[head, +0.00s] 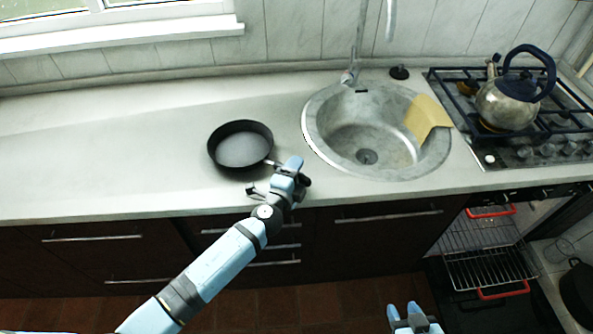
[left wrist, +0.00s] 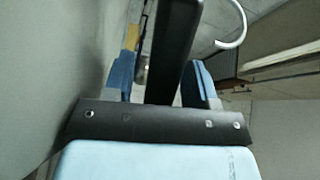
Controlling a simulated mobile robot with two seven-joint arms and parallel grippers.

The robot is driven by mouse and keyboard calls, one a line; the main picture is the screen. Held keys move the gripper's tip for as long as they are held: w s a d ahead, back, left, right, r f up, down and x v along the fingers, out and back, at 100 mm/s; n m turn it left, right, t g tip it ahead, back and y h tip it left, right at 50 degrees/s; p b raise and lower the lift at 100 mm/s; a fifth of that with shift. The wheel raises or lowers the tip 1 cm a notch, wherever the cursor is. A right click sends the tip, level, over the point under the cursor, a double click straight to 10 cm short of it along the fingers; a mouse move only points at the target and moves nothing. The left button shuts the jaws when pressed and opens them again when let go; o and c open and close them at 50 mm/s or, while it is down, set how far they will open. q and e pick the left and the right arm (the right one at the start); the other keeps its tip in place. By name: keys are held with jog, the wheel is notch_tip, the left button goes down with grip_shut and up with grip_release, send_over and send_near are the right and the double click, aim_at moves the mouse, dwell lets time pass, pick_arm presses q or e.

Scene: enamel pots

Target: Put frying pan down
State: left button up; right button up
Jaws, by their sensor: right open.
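The black frying pan (head: 241,146) sits upright on the counter, left of the sink, at least as far as the head view shows. Its handle points toward my left gripper (head: 289,179), which is at the counter's front edge and hides most of it. In the left wrist view the dark handle (left wrist: 172,45) runs between the two blue fingers of my left gripper (left wrist: 162,80). A narrow gap shows beside the left finger; whether the fingers press on the handle is unclear. My right gripper (head: 414,318) is open and empty, low at the bottom edge.
The round sink (head: 375,130) is right of the pan, with a yellow board or cloth (head: 424,117) on its rim. A kettle (head: 507,103) stands on the gas hob. The oven below is open, with a rack (head: 490,262) out. The counter (head: 110,165) left of the pan is clear.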

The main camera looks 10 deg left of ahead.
pick_arm(q)
jog(key=shift+r, duration=0.15)
jog(key=f+b+v, duration=0.1)
jog(key=v, duration=1.1)
jog(key=s+a+f+n+g, duration=0.3)
jog(key=s+f+n, duration=0.2)
jog(key=s+n, duration=0.3)
jog(key=s+a+f+n+g, duration=0.3)
jog(key=s+f+n, duration=0.2)
jog(key=s+n, duration=0.3)
jog(key=shift+s+f+y, duration=0.2)
jog(key=shift+s+y, duration=0.15)
jog(key=shift+y, duration=0.05)
jog(key=shift+r, duration=0.1)
